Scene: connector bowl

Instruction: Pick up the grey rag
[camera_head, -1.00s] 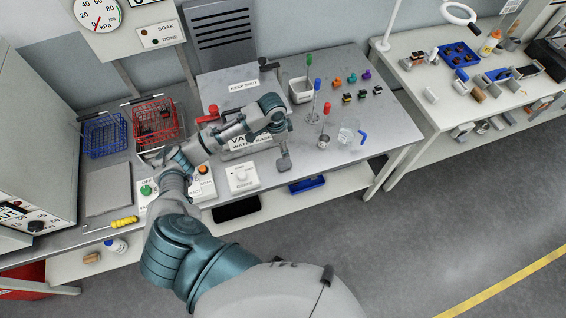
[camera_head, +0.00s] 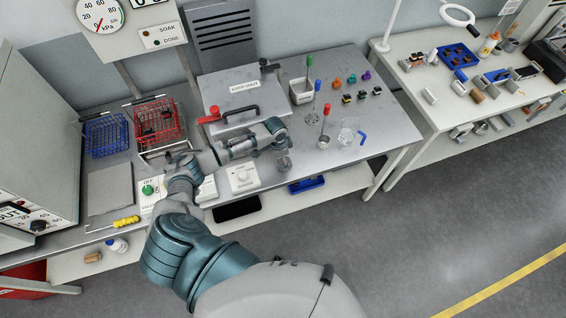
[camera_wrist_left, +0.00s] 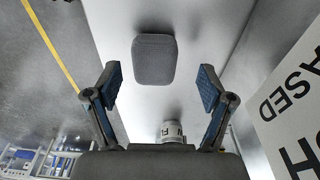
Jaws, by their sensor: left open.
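The wrist view shows a grey, rounded pad with a cloth-like surface (camera_wrist_left: 155,59), which fits the grey rag, lying on a pale surface. My left gripper (camera_wrist_left: 160,78) is open and empty; the pad shows between its two blue-padded fingers, apart from them, beyond the tips. In the head view a flat grey square (camera_head: 110,190) lies on the left of the bench; I cannot tell whether it is cloth or plate, or the same thing. My left arm crosses the bench there, its fingers not clear. My right gripper is not in view.
Red (camera_head: 156,125) and blue (camera_head: 105,135) wire baskets stand at the back left. A lidded unit with a black handle (camera_head: 237,112) is behind my left arm. Beakers and a white container (camera_head: 301,91) are further right.

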